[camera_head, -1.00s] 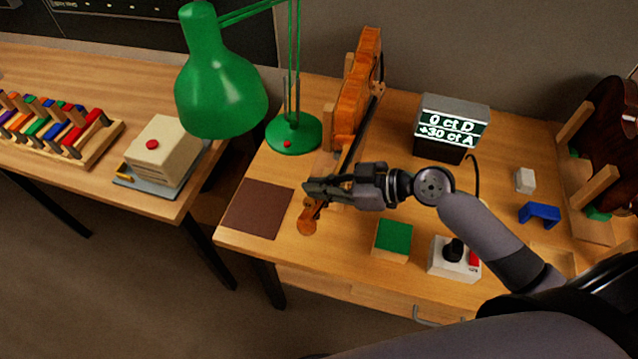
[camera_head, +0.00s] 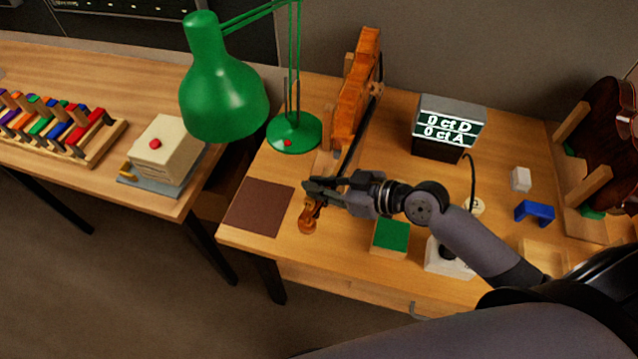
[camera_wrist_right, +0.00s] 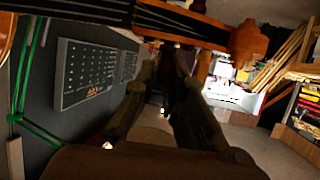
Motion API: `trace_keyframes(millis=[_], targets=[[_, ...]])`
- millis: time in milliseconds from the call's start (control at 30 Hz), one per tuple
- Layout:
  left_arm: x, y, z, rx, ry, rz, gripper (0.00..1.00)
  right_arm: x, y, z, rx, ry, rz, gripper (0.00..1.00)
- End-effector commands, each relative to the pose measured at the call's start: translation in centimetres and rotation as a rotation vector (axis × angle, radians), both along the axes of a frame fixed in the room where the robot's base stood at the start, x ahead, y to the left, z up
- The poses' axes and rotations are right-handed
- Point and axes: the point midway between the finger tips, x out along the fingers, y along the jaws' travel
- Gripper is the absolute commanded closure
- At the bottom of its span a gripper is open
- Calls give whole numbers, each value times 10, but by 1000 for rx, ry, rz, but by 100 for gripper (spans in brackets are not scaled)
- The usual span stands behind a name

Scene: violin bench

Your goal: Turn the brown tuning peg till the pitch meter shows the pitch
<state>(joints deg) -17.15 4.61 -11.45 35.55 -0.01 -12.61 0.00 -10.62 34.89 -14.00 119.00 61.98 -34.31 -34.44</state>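The orange-brown violin (camera_head: 352,105) stands on edge in a wooden holder, its dark neck pointing to the table's front and its scroll (camera_head: 309,222) at the near end. My right gripper (camera_head: 316,188) is at the pegbox, just above the scroll. In the wrist view its two fingers (camera_wrist_right: 166,65) reach up to the pegbox, with the scroll (camera_wrist_right: 248,42) to their right. The brown tuning peg is hidden or too small to make out, so its hold is unclear. My left gripper is not in view.
A green lamp (camera_head: 222,95) stands left of the violin. A brown mat (camera_head: 258,206), a green-topped block (camera_head: 390,236) and a white box (camera_head: 447,258) lie near my right arm. A blue bracket (camera_head: 534,212) and another violin (camera_head: 612,125) are at the right.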

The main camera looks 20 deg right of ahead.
Motion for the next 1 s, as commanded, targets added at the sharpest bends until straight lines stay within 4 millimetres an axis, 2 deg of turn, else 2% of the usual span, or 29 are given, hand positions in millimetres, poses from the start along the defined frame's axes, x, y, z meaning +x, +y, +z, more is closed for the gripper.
trace_keyframes(millis=[333, 467, 1000], targets=[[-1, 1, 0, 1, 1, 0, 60, -1, 0, 0, -1, 2, 1, 83], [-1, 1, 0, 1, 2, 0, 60, -6, -7, 2, -4, 2, 0, 83], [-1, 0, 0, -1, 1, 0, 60, -64, -65, 35, -2, 6, 1, 83]])
